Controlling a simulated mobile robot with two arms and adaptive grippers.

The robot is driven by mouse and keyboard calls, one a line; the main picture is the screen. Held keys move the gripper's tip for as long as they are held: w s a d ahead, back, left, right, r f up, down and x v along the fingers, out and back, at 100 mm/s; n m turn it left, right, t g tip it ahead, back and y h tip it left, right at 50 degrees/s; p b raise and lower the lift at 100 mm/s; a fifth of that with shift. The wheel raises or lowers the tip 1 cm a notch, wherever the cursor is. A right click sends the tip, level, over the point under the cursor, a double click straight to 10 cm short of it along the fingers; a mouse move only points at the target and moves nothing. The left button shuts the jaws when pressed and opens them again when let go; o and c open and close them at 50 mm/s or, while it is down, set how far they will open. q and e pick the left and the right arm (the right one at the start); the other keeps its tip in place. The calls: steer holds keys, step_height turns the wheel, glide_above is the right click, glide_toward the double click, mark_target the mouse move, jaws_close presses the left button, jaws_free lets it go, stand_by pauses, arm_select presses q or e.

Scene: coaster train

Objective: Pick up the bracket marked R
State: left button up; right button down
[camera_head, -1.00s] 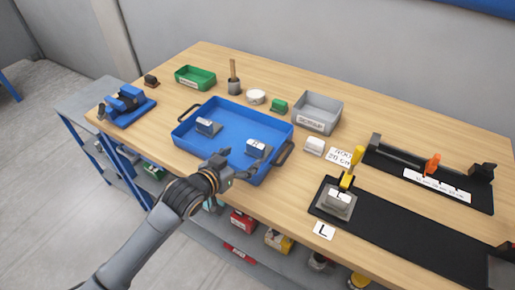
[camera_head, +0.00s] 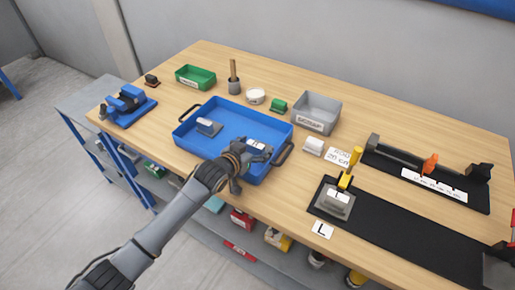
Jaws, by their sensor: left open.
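Two small grey brackets with white labels lie in the blue tray (camera_head: 222,146). One bracket (camera_head: 208,127) is in its left part, and the other (camera_head: 257,144) is in its right part, by the handle. The lettering on both labels is too small to read. My left gripper (camera_head: 254,156) is open over the tray's front right, right at the near side of the right bracket and partly covering it. I cannot tell whether they touch. A third grey block with a white label (camera_head: 335,202) sits under a yellow-handled clamp, near a card marked L. My right gripper is not in view.
A grey scrap bin (camera_head: 317,112), a green bin (camera_head: 195,76) and a white block (camera_head: 313,146) stand behind or beside the tray. A black fixture strip (camera_head: 410,238) fills the right front. A blue vise-like device (camera_head: 128,105) stands at the left end.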

arm_select(q)
jaws_close()
steer(key=shift+r, duration=0.1)
steer(key=shift+r, duration=0.1)
stand_by(0.3)
